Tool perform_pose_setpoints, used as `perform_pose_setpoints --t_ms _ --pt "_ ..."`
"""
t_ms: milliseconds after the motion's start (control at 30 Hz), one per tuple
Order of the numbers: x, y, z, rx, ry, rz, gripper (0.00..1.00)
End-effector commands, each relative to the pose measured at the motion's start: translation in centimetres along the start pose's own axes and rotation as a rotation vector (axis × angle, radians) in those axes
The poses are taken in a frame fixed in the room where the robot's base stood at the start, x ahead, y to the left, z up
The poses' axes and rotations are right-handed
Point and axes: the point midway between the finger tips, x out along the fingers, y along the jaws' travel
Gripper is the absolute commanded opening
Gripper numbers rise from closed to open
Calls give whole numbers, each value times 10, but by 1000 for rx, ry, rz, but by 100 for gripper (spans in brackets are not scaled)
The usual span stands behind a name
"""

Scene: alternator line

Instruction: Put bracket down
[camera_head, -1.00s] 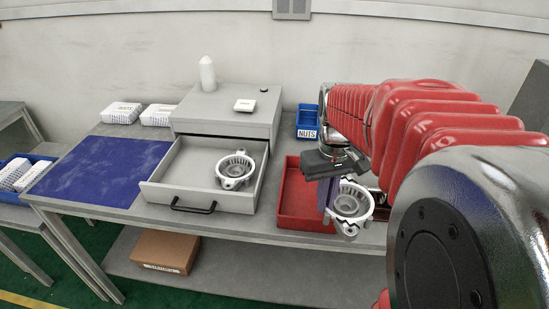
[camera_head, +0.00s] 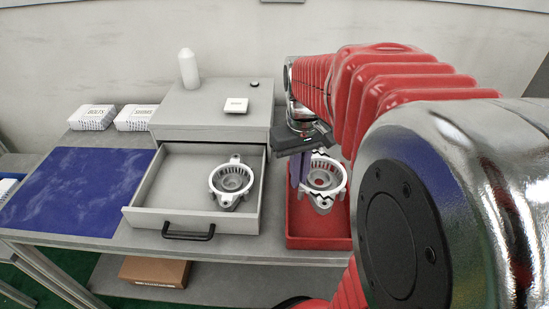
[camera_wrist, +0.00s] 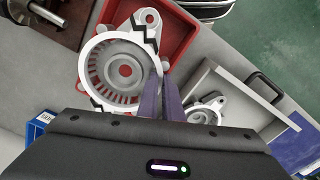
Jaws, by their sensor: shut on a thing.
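A silver-grey bracket (camera_head: 323,178) with a round slotted ring and lugs is at the red tray (camera_head: 303,238). My gripper (camera_head: 299,172) is shut on the ring's edge, at its left side in the head view. In the wrist view the bracket (camera_wrist: 111,72) is large and overlaps the red tray (camera_wrist: 187,30); its ring wall is at my fingers (camera_wrist: 160,95). I cannot tell whether it touches the tray floor. A second, similar bracket (camera_head: 231,180) lies in the open grey drawer (camera_head: 165,215); it also shows in the wrist view (camera_wrist: 205,112).
A grey cabinet (camera_head: 212,115) with a white bottle (camera_head: 188,69) on top stands behind the drawer. A blue mat (camera_head: 75,190) covers the table's left part. White boxes (camera_head: 136,118) stand behind it. A blue bin (camera_wrist: 38,124) is near the tray.

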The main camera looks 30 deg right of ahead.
Motion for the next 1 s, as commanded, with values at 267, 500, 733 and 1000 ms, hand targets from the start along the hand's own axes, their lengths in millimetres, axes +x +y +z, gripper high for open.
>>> perform_pose_setpoints --t_ms 267,500,733,1000 --pt "1 6 2 17 1 1 0" --pt "28 6 3 20 -2 0 0" --pt "58 7 2 21 0 0 0" --pt "62 7 2 21 1 1 0"
